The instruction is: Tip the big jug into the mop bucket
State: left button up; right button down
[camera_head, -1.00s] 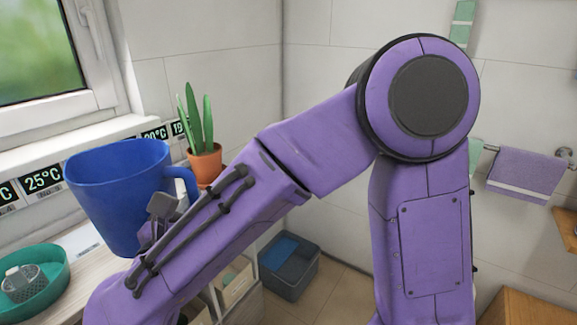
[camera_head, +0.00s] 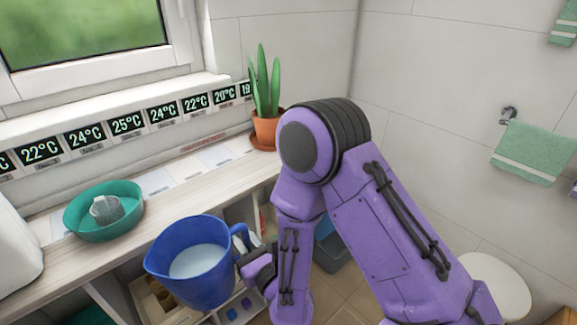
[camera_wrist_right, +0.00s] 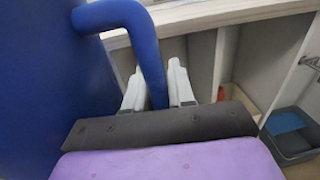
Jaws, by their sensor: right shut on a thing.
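The big blue jug (camera_head: 192,268) hangs in front of the counter's edge, roughly upright, with pale liquid visible inside. My right gripper (camera_head: 258,262) is shut on the jug's handle; in the right wrist view the two grey fingertips (camera_wrist_right: 158,88) stand on either side of the blue handle (camera_wrist_right: 150,50). A dark grey bucket with something blue in it, seemingly the mop bucket (camera_wrist_right: 290,135), stands on the floor at the right of the wrist view. In the head view it is mostly hidden behind my right arm (camera_head: 335,250). My left gripper is not in view.
The counter (camera_head: 85,245) runs along the wall under the window, with open shelves below. On it are a teal bowl (camera_head: 75,222), a potted plant (camera_head: 267,130) and a white container (camera_head: 15,250) at the left. A white round stool-like object (camera_head: 500,280) stands at the right.

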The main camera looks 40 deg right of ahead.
aim_at(330, 251)
jog(key=z, duration=0.5)
jog(key=k, duration=0.6)
jog(key=z, duration=1.35)
jog(key=i, duration=1.6)
jog(key=u, duration=0.95)
